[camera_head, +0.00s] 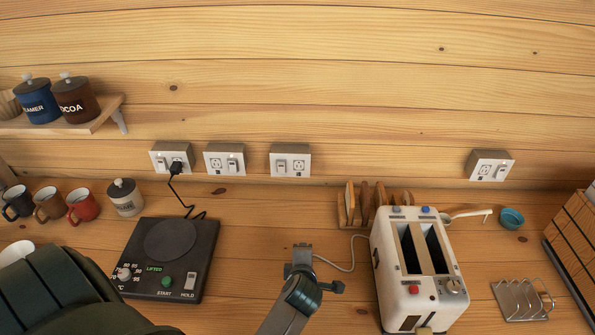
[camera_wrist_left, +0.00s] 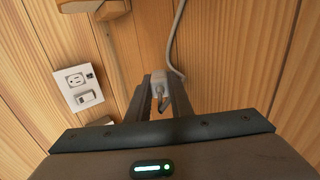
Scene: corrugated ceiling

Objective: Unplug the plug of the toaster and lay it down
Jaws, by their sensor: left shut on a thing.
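The cream-and-white toaster (camera_head: 418,268) stands on the counter at the right in the head view. Its grey cord (camera_head: 345,267) runs left to my left gripper (camera_head: 302,248). In the left wrist view, my left gripper (camera_wrist_left: 160,88) is shut on the pale grey plug (camera_wrist_left: 157,78), with the cord (camera_wrist_left: 176,40) trailing away beyond it. The plug is clear of the wall sockets; whether it touches the counter I cannot tell. The socket (camera_head: 290,162) behind the gripper is empty, and an empty socket also shows in the left wrist view (camera_wrist_left: 82,88). My right gripper is out of view.
A black hot plate (camera_head: 167,260) is plugged in at the left socket (camera_head: 172,158). Mugs (camera_head: 82,206) and a jar (camera_head: 125,197) stand farther left. A wooden rack (camera_head: 365,205) stands behind the toaster. Counter between hot plate and toaster is mostly clear.

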